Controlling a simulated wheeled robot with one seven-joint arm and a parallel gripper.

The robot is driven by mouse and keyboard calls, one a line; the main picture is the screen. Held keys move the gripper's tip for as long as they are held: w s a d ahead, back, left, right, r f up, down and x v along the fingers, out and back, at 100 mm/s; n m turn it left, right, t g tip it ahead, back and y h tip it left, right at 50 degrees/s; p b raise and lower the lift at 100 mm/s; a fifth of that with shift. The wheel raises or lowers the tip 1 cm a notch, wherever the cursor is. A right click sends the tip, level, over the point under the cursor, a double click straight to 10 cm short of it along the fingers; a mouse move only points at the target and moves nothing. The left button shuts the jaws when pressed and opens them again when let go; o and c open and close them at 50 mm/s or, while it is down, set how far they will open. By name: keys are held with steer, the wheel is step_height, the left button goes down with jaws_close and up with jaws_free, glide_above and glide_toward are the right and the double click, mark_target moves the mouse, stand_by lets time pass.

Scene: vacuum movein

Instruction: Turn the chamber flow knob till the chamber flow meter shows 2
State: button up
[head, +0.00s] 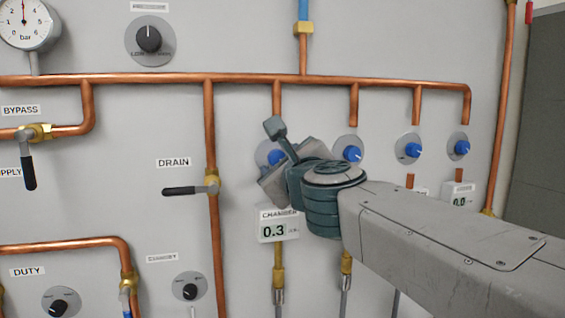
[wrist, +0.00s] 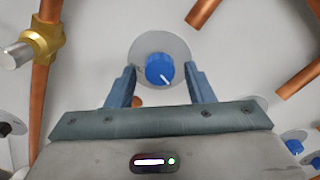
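The chamber flow knob (head: 276,157) is blue on a round grey plate, partly hidden behind my gripper in the head view. In the wrist view the blue knob (wrist: 159,69) sits between my two fingers, with its white pointer mark toward the lower right. My gripper (wrist: 160,82) is open, with a gap between each finger and the knob. In the head view my gripper (head: 274,158) is in front of the knob. The chamber flow meter (head: 279,229) below it reads 0.3.
Three similar blue knobs stand to the right, the nearest one (head: 348,152) close to my wrist. A drain valve (head: 205,188) with a dark lever is at the left on a vertical copper pipe. A horizontal copper pipe (head: 240,78) runs above the knobs.

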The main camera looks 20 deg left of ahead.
steer(key=c, duration=0.7)
steer(key=shift+c, duration=0.2)
steer(key=shift+n, duration=0.5)
steer(key=n, duration=0.2)
steer(key=shift+n+p, duration=0.3)
steer(key=shift+n, duration=0.1)
steer(key=shift+f+n+b, duration=0.1)
steer(key=shift+n+b, duration=3.25)
steer(key=shift+n, duration=9.65)
